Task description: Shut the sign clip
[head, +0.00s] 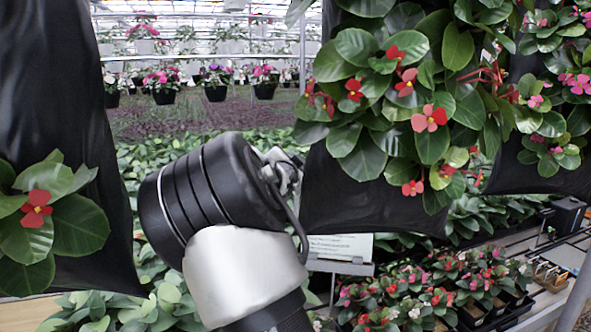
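A white printed sign card (341,246) stands behind and to the right of my arm. A grey strip (340,267), which looks like the sign's clip or holder, runs along the card's lower edge. Whether the clip is open or shut is too small to tell. My arm's black and white links cover the space just left of the sign. A small metallic part with a dark cable shows at the arm's far end, perhaps part of my gripper (283,172). No fingertips show, and nothing held can be seen.
Black hanging planters with red flowers hang at left (62,150) and right (365,190), close to my arm. Potted flowers (400,295) fill trays at lower right. A slatted bench (560,255) holds a black box (567,214). Leafy plants cover the middle ground.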

